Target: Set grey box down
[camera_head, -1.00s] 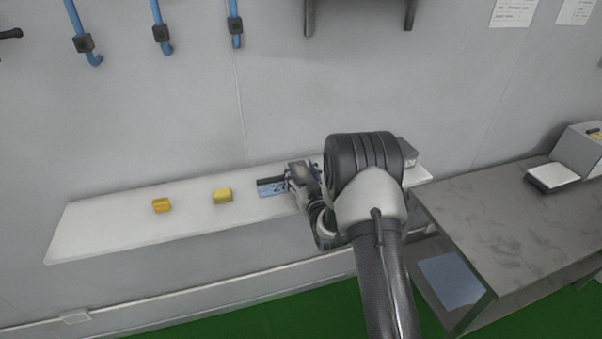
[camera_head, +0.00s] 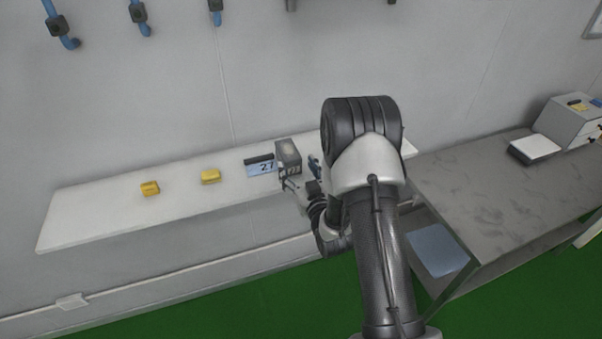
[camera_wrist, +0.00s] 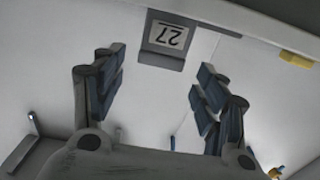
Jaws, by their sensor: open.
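The grey box (camera_head: 289,150) stands on the white shelf (camera_head: 110,208) in the head view, just right of a blue label marked 27 (camera_head: 262,168). My gripper (camera_head: 303,184) is open, in front of and to the right of the box, partly hidden by my arm. In the wrist view my gripper (camera_wrist: 160,88) has its two fingers wide apart with nothing between them. A grey face with an upside-down 27 (camera_wrist: 165,40) lies beyond the fingertips; I cannot tell whether it is the box or the label's holder.
Two yellow blocks (camera_head: 150,188) (camera_head: 210,176) sit on the shelf to the left, with clear shelf around them. The wall rises behind. A grey table (camera_head: 490,190) with a box-shaped device (camera_head: 570,122) stands at right.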

